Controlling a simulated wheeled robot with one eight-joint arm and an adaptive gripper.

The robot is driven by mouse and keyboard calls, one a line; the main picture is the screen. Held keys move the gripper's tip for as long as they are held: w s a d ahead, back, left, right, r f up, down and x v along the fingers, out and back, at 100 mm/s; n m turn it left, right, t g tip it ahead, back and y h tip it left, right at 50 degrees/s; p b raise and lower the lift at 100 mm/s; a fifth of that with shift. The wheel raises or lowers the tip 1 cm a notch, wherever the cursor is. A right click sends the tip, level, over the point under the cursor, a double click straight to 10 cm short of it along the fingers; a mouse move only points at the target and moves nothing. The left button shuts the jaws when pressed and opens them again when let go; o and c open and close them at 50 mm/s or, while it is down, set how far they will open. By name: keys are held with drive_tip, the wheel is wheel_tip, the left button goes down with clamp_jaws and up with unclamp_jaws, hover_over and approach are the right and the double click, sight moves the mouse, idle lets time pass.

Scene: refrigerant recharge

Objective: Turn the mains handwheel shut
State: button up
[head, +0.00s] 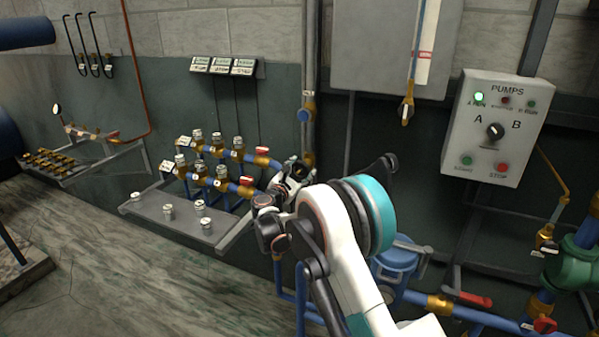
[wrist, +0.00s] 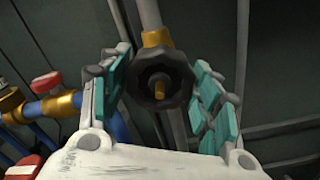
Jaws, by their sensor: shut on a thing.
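The mains handwheel (wrist: 148,76) is a dark, lobed wheel with a brass stem end at its centre. In the wrist view it sits between the two teal-padded fingers of my gripper (wrist: 163,88), with a brass fitting and grey pipe above it. My gripper is shut on the wheel's rim, one finger on each side. In the head view my gripper (head: 288,183) is at the vertical pipe, right of the valve manifold. There my gripper and arm hide most of the wheel, and its turn position cannot be read.
A manifold with red-handled valves (head: 246,181) is close to the left of my gripper, above a grey shelf (head: 185,225) with loose caps. The PUMPS panel (head: 500,128) is on the right. Blue pipes and a blue-topped unit (head: 398,258) lie below right. Floor is open at left.

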drive_tip(key=m, duration=0.4)
drive_tip(key=shift+m, duration=0.3)
drive_tip(key=m, duration=0.3)
drive_tip(key=shift+m, duration=0.3)
drive_tip(key=m, duration=0.4)
drive_tip(key=shift+m, duration=0.3)
drive_tip(key=m, duration=0.4)
drive_tip(key=shift+f+m, duration=0.1)
drive_tip(key=shift+m, duration=0.2)
drive_tip(key=m, duration=0.3)
drive_tip(key=shift+m, duration=0.3)
drive_tip(key=m, duration=0.3)
drive_tip(key=shift+m, duration=0.3)
drive_tip(key=m, duration=0.4)
drive_tip(key=shift+m, duration=1.8)
